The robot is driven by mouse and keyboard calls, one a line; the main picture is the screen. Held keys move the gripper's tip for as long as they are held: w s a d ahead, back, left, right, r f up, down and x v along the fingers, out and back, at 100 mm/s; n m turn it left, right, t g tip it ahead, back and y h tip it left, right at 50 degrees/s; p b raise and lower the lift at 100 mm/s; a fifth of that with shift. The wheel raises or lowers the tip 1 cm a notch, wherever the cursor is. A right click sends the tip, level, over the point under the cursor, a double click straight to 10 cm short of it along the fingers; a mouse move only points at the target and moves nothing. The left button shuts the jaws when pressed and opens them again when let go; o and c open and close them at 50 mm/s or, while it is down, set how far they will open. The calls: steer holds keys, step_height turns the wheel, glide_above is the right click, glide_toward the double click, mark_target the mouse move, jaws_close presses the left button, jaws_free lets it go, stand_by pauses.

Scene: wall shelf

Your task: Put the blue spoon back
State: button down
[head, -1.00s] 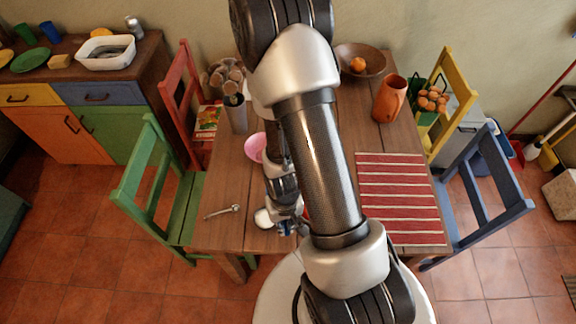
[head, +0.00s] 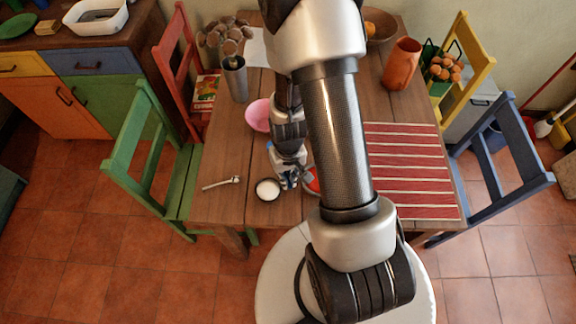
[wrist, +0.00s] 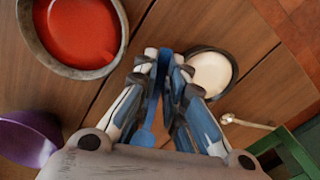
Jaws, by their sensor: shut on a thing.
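My gripper (wrist: 165,60) is shut on the blue spoon (wrist: 154,112), whose slim blue length shows between the fingers in the wrist view. The spoon's far end is hidden by the fingertips. In the head view my gripper (head: 288,182) is low over the near part of the table, between a white-filled round dish (head: 267,189) and a pot with red contents (head: 312,181). The dish (wrist: 210,73) lies just right of the fingertips in the wrist view, and the pot (wrist: 80,35) lies to the left. I cannot tell whether the spoon touches anything.
A pale spoon (head: 222,183) lies on the table left of the dish. A pink bowl (head: 258,115) stands farther back, near a grey holder of utensils (head: 235,80). A red striped mat (head: 415,170) covers the right side. Chairs flank the table.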

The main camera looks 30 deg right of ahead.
steer(key=shift+w+d+f+b, duration=0.15)
steer(key=shift+w+d+f, duration=0.25)
steer(key=shift+w, duration=0.25)
steer(key=shift+w+d+f+b, duration=0.15)
steer(key=shift+w+d+f, duration=0.25)
steer(key=shift+w, duration=0.2)
steer(key=shift+w+d+f+b, duration=0.3)
steer(key=shift+w+d+f, duration=0.15)
steer(key=shift+w+f, duration=0.2)
steer(key=shift+w+d+f+b, duration=0.3)
steer(key=shift+w+d+f, duration=0.1)
steer(key=shift+w+f, duration=0.15)
steer(key=shift+r, duration=0.1)
steer(key=c, duration=1.7)
jaws_free()
steer(key=shift+o, duration=0.2)
